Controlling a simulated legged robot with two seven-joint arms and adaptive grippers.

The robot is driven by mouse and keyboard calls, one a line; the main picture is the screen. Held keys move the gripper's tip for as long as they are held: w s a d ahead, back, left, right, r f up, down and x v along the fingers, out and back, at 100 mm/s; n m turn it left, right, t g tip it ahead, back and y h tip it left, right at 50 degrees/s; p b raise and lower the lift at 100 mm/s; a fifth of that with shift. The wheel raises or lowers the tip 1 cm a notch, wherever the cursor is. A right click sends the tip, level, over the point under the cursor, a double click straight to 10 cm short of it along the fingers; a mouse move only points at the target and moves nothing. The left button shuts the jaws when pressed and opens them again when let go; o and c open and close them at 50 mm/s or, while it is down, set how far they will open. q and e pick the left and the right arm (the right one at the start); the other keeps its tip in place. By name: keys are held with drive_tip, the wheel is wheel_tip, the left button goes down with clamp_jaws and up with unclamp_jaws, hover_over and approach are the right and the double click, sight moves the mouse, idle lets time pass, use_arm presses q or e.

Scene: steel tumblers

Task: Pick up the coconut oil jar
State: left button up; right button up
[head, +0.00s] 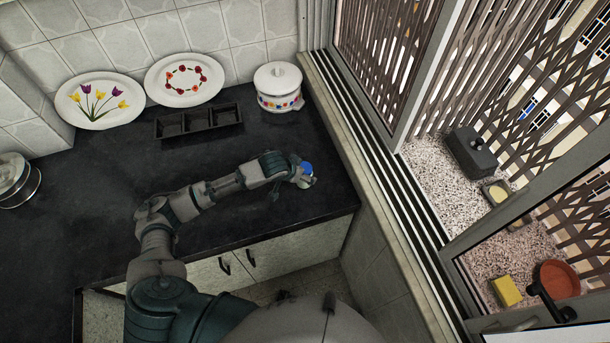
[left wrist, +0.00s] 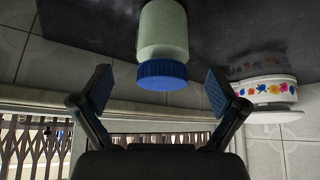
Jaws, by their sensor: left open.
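The coconut oil jar has a pale greenish body and a blue lid (head: 306,168). It stands on the dark counter near its right end, by the window. In the left wrist view the jar (left wrist: 163,30) appears upside down, just beyond the fingertips and roughly centred between them. My left gripper (head: 287,180) is at the jar's left side, and its arm hides part of the counter. In the left wrist view the two fingers of the left gripper (left wrist: 160,88) are spread wide with nothing held. I cannot tell whether a finger touches the jar. My right gripper is not in view.
A white lidded pot (head: 279,88) stands behind the jar in the corner. A black three-section tray (head: 199,122) and two decorated plates, one with tulips (head: 98,100) and one with a flower ring (head: 184,80), are at the back wall. A window frame borders the counter's right.

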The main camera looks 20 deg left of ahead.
use_arm(q)
drive_tip(key=x, duration=0.4)
drive_tip(key=shift+w+a+f, duration=0.1)
drive_tip(key=shift+a+f, duration=0.05)
drive_tip(key=shift+f, duration=0.3)
drive_tip(key=shift+w+f, duration=0.1)
drive_tip(key=shift+f, duration=0.1)
drive_tip(key=shift+a, duration=0.1)
drive_tip(key=shift+c, duration=0.9)
drive_tip(key=c, duration=0.8)
drive_tip(key=shift+d, duration=0.2)
drive_tip(key=c, duration=0.6)
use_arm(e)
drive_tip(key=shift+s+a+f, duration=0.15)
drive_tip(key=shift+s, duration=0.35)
use_arm(q)
drive_tip(key=shift+r, duration=0.15)
